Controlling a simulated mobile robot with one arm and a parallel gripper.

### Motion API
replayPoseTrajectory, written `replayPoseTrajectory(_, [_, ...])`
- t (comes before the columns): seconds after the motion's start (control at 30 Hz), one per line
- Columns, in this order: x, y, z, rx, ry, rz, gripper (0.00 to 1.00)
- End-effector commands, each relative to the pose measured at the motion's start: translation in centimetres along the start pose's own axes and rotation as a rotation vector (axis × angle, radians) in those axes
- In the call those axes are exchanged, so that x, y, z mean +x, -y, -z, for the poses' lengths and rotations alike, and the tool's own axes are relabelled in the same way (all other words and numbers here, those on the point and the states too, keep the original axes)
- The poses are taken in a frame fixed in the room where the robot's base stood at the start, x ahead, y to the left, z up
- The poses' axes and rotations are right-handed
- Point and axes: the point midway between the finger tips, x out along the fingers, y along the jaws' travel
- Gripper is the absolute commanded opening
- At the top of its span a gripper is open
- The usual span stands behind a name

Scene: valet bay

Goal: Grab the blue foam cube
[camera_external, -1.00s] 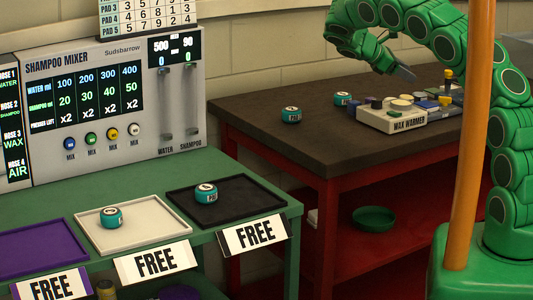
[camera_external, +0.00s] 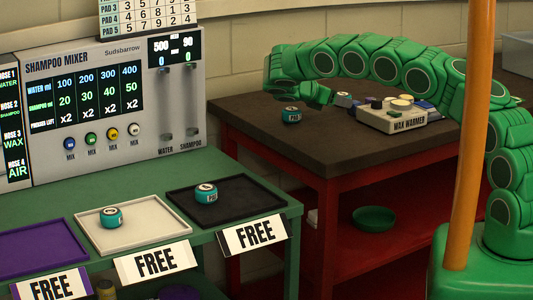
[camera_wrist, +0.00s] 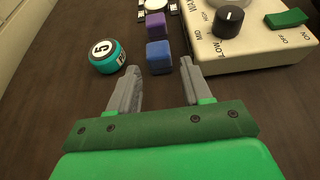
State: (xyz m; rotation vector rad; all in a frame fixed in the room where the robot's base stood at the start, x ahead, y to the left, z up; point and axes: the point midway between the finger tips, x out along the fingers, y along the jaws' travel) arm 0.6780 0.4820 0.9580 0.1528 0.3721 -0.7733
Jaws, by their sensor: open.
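The blue foam cube (camera_wrist: 159,57) lies on the dark tabletop in the wrist view, just beyond my fingertips and roughly in line with the gap between them. My gripper (camera_wrist: 158,80) is open and empty, with one grey finger on each side of the gap, apart from the cube. In the external view my gripper (camera_external: 343,100) is low over the table, left of the wax warmer. I cannot clearly pick out the blue cube there. A purple cube (camera_wrist: 155,25) sits just behind the blue one.
The cream wax warmer (camera_wrist: 262,48) stands close on the right. Another view shows a teal jar (camera_external: 291,116) near the table's left side. The dark table (camera_external: 330,150) is bare at the front.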

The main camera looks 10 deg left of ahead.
Motion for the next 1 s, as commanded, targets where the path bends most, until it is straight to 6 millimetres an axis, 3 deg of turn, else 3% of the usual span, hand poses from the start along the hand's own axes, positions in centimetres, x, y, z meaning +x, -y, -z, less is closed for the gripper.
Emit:
replayPoseTrajectory(0.27, [2.0,0.0,-0.1,0.001,-0.001,0.002,0.49])
replayPoseTrajectory(0.6, [6.0,-0.2,-0.5,0.0,-0.001,0.002,0.49])
replayPoseTrajectory(0.87, [6.4,-0.3,-0.5,0.001,-0.001,0.0,0.49])
replayPoseTrajectory(1.0, [6.4,-0.3,-0.5,0.001,-0.001,0.0,0.31])
